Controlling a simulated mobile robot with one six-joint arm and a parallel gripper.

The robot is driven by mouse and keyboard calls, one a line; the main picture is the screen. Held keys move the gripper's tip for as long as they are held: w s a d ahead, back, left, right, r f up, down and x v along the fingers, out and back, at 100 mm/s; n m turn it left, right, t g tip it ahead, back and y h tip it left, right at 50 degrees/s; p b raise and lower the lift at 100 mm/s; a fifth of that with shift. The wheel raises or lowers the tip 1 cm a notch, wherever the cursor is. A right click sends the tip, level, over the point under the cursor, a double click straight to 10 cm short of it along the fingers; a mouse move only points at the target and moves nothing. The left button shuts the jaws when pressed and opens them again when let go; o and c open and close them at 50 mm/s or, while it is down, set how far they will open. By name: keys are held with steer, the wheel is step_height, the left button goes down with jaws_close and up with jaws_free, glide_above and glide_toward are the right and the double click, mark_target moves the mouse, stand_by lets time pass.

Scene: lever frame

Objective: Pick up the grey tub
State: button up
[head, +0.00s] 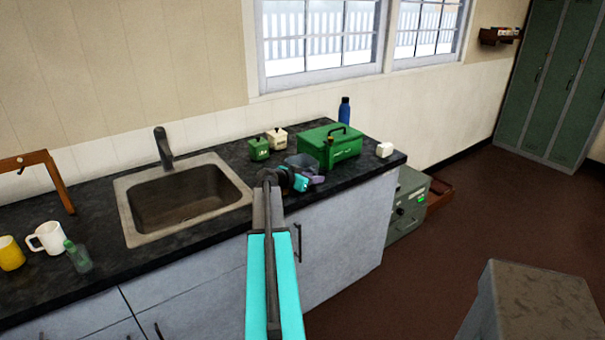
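A grey tub (302,161) stands on the dark counter, in front of the green toolbox. Its lower front is partly hidden by the end of my arm. My gripper (313,180) is over the counter at the near side of the tub, close to it in the picture. Whether it touches the tub cannot be made out. The fingers are small and dark here, and I cannot tell whether they are open or shut.
The green toolbox (329,146) stands right behind the tub, with a blue bottle (344,111) beyond. A green canister (258,149) and a cream one (277,138) are to the left. A white block (384,150) sits right. The sink (183,198) is further left.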

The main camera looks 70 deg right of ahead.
mark_target(314, 171)
steer(key=shift+c, duration=0.4)
jaws_close()
steer(key=shift+r, duration=0.25)
steer(key=shift+r+b, duration=0.75)
steer(key=shift+r, duration=0.75)
steer(key=w+a+r+b, duration=0.1)
steer(key=w+a+b, duration=0.1)
steer(key=a, duration=1.4)
steer(key=shift+r+b, duration=0.25)
steer(key=shift+b, duration=0.65)
